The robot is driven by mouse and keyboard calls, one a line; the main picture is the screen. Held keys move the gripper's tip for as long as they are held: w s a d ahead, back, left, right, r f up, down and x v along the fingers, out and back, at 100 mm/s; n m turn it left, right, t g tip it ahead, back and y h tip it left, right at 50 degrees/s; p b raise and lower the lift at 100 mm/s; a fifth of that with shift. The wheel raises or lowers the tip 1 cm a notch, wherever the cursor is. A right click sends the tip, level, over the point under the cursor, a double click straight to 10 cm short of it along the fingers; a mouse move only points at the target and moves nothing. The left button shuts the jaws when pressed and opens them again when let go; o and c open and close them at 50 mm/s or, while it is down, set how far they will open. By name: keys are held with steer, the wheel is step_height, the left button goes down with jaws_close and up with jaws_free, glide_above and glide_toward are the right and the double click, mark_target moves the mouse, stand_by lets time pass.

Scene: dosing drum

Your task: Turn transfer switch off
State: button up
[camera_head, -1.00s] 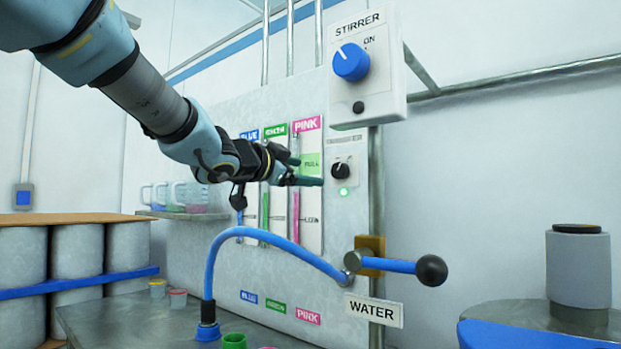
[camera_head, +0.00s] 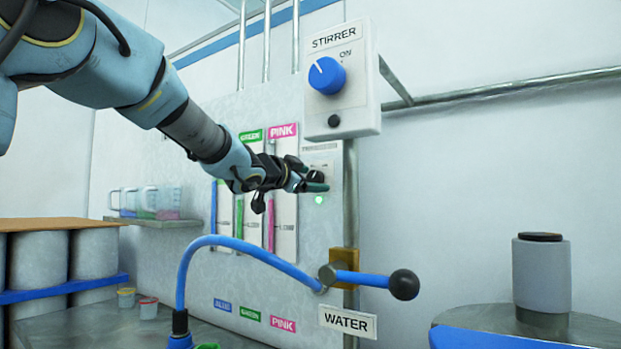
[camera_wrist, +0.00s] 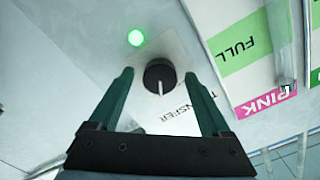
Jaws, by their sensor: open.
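The transfer switch is a round black knob with a pale pointer line; in the wrist view the knob (camera_wrist: 160,76) sits between my fingertips, on a light plate with a partly hidden TRANSFER label (camera_wrist: 185,113). A green lamp (camera_wrist: 136,37) glows beside it, and the lamp (camera_head: 319,200) also shows lit in the head view. My gripper (camera_wrist: 160,85) is open, its dark green fingers on either side of the knob; I cannot tell whether they touch it. In the head view my gripper (camera_head: 318,182) is at the panel and partly covers the knob.
The STIRRER box (camera_head: 340,80) with a blue knob juts out just above my gripper. Below is the WATER lever (camera_head: 375,280) with a black ball and a blue hose (camera_head: 240,245). Pink and green gauges (camera_head: 284,205) stand to the left.

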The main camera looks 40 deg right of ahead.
jaws_close()
stand_by(0.7)
